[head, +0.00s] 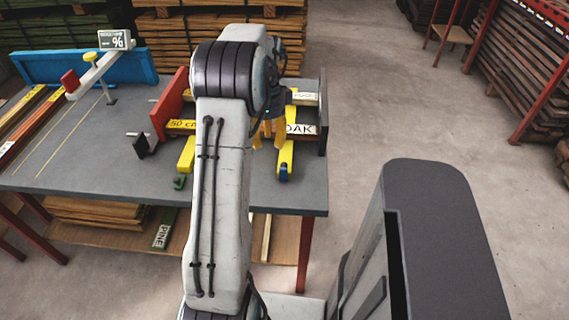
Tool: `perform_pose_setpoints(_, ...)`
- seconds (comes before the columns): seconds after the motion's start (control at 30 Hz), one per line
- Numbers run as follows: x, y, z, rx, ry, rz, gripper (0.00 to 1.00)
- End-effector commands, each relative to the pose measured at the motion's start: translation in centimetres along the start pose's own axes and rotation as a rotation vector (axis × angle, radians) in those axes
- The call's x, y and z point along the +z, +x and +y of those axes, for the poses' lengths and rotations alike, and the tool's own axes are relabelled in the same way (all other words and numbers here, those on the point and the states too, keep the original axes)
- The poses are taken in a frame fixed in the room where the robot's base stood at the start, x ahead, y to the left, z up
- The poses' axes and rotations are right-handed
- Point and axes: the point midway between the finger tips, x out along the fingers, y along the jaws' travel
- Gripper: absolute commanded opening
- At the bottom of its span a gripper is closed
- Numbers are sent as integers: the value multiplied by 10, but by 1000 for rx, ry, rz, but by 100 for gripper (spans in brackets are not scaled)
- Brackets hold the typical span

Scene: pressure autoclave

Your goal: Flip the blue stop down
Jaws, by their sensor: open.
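A small blue stop (284,170) sits at the near end of a yellow bar (287,150), close to the front edge of the grey workbench (90,150). Its exact tilt is too small to make out. My gripper (269,138) is partly hidden behind my arm. Its yellow fingers point down just behind and left of the blue stop, apart from it as far as I can see. The gripper is open, with nothing visible held in it.
A second yellow bar with a green end piece (180,182) lies left of my arm. A red plate (168,103), a board marked OAK (303,129) and a dark upright plate (323,112) stand near the gripper. A blue fence (60,67) is at the back left. Floor to the right is clear.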

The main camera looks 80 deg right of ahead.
Motion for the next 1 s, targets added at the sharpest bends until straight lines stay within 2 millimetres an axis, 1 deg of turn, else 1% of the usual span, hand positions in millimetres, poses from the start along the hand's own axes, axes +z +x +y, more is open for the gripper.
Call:
perform_pose_setpoints(0.03,-15,6,-2,8,55,-4,39)
perform_pose_setpoints(0.1,-29,11,-3,14,112,-8,39)
perform_pose_setpoints(0.23,-43,19,-3,23,171,-12,39)
perform_pose_setpoints(0.37,-46,30,-2,27,187,-13,39)
perform_pose_setpoints(0.73,-45,76,-1,25,183,-13,39)
perform_pose_setpoints(0.9,-45,87,-2,23,183,-13,39)
perform_pose_setpoints(1.0,-45,90,-1,23,182,-13,39)
